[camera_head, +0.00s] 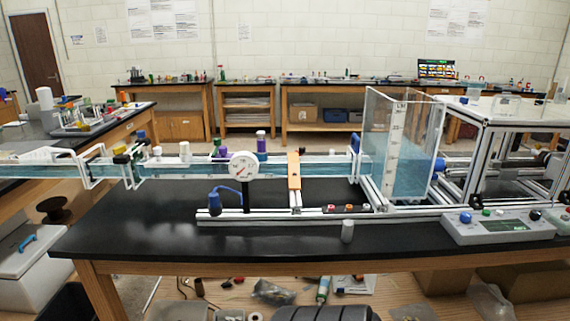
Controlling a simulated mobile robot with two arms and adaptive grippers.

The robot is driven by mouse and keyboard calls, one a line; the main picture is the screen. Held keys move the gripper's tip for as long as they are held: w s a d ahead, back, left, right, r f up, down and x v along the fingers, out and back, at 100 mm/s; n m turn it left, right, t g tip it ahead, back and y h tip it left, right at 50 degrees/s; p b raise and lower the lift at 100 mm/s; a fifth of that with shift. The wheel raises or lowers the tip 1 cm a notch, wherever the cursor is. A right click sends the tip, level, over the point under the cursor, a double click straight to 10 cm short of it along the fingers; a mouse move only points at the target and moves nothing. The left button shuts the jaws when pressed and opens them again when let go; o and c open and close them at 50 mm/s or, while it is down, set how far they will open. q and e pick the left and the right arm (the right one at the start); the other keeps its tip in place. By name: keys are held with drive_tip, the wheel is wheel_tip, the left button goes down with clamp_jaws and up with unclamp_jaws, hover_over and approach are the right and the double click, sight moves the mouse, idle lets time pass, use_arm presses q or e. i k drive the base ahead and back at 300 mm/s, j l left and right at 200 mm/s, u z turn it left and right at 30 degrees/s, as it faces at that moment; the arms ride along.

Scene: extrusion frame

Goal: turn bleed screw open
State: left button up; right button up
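A clear water channel (325,172) runs across a black-topped bench to a tall clear tank (409,150) with a scale and blue water. A round white dial gauge (244,166) stands on a black post in front of the channel. A blue bulb-shaped part (214,204) sits at the left end of the aluminium rail. I cannot tell which small part is the bleed screw. Neither gripper shows in the head view.
A control box (497,227) with knobs and a display sits at the right. The black bench top (135,226) is clear at the front left. Loose items lie on the floor below.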

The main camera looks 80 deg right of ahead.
sight(158, 151)
drive_tip(key=z, duration=2.15)
drive_tip(key=j, duration=0.15)
drive_tip(key=i, duration=0.05)
